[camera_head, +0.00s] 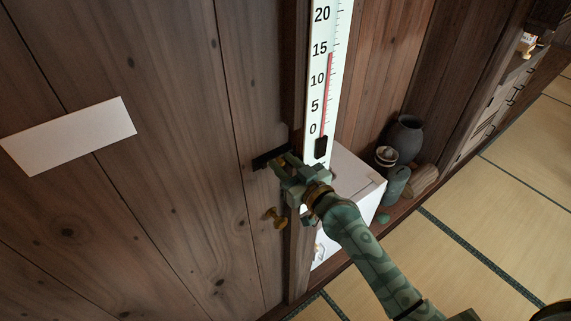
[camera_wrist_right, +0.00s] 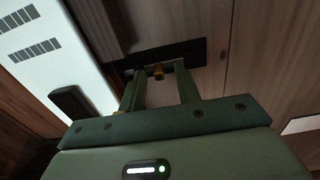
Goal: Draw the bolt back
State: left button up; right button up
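The bolt (camera_wrist_right: 200,52) is a dark flat plate set across the wooden door, with a small brass knob (camera_wrist_right: 157,72) standing out from it. In the head view the bolt's dark end (camera_head: 262,160) shows to the left of my right gripper (camera_head: 280,163), which hides the rest. In the wrist view my right gripper (camera_wrist_right: 160,72) is open. Its two fingers stand on either side of the brass knob, with a visible gap between them and it. I cannot tell how deep the knob sits between the fingertips. My left gripper is not in view.
A round brass door knob (camera_head: 273,216) sits just below my right gripper. A tall thermometer (camera_head: 327,90) hangs on the post to the right. A white box (camera_head: 355,185), dark vase (camera_head: 405,138) and green bottle (camera_head: 395,187) stand behind my arm. A blank white plate (camera_head: 70,137) is on the door.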

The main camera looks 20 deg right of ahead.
grip_shut()
jog(key=shift+s+a+p, duration=0.25)
jog(key=shift+a+p, duration=0.3)
jog(key=shift+a, duration=0.2)
jog(key=shift+c, duration=1.5)
grip_release()
jog(key=o, duration=0.3)
jog(key=shift+a, duration=0.15)
jog(key=shift+s, duration=0.1)
